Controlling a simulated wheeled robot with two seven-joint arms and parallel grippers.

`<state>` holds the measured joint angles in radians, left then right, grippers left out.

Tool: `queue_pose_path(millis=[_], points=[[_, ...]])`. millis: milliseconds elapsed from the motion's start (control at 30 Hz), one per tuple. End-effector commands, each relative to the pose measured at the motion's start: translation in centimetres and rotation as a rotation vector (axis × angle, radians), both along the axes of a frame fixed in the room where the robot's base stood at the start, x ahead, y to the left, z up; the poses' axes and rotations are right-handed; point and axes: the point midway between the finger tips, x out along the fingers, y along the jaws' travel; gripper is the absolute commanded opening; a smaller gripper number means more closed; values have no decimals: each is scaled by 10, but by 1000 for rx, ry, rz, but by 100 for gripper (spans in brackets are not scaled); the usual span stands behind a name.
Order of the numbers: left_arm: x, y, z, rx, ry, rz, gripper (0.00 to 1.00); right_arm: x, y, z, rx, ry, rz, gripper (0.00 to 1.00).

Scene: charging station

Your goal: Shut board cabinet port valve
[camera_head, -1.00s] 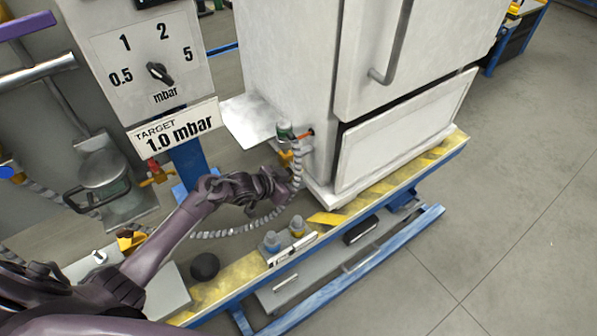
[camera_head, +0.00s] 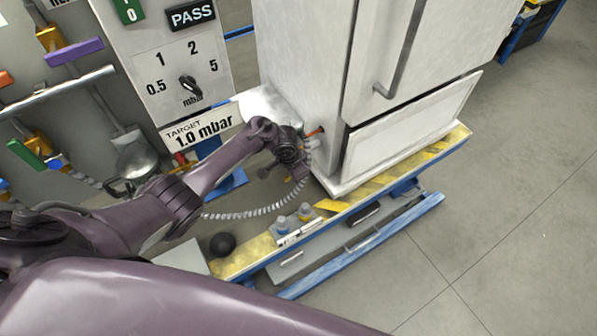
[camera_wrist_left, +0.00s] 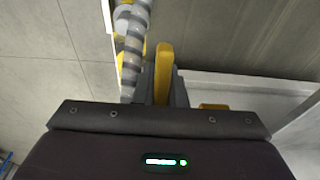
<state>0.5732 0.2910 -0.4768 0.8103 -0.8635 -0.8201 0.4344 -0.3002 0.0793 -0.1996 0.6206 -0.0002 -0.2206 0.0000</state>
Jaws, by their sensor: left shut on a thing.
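The white cabinet (camera_head: 305,60) stands on the platform. At its lower left side is the port, with a red-orange part (camera_head: 315,132) showing beside my left gripper (camera_head: 297,157). In the left wrist view a yellow lever (camera_wrist_left: 163,68) stands up between the fingers of my left gripper (camera_wrist_left: 162,88), which is shut on it. My wrist hides the lever and most of the port in the head view. A grey ribbed hose (camera_head: 250,214) curves down from the port; it also shows beside the fingers in the left wrist view (camera_wrist_left: 132,48). My right gripper is out of view.
A panel with a pressure dial (camera_head: 190,87), a PASS sign (camera_head: 192,15) and a 1.0 mbar target plate (camera_head: 202,131) stands left of the cabinet. A black ball (camera_head: 222,244) and small fittings (camera_head: 293,222) are on the yellow-edged platform (camera_head: 240,262). Floor on the right is clear.

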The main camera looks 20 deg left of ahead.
Motion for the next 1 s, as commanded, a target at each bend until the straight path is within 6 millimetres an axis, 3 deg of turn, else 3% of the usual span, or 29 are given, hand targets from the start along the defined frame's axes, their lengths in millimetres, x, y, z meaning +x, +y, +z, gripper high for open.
queue_pose_path(millis=[733, 767, 900, 1000], points=[[-2, 1, 3, 51, 65, 0, 0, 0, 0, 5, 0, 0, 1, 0], [-2, 1, 3, 51, 65, 0, 15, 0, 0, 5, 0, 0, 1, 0], [-2, 1, 3, 51, 65, 0, 33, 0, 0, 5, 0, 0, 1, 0], [-2, 1, 3, 50, 65, 0, 33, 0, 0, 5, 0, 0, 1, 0]])
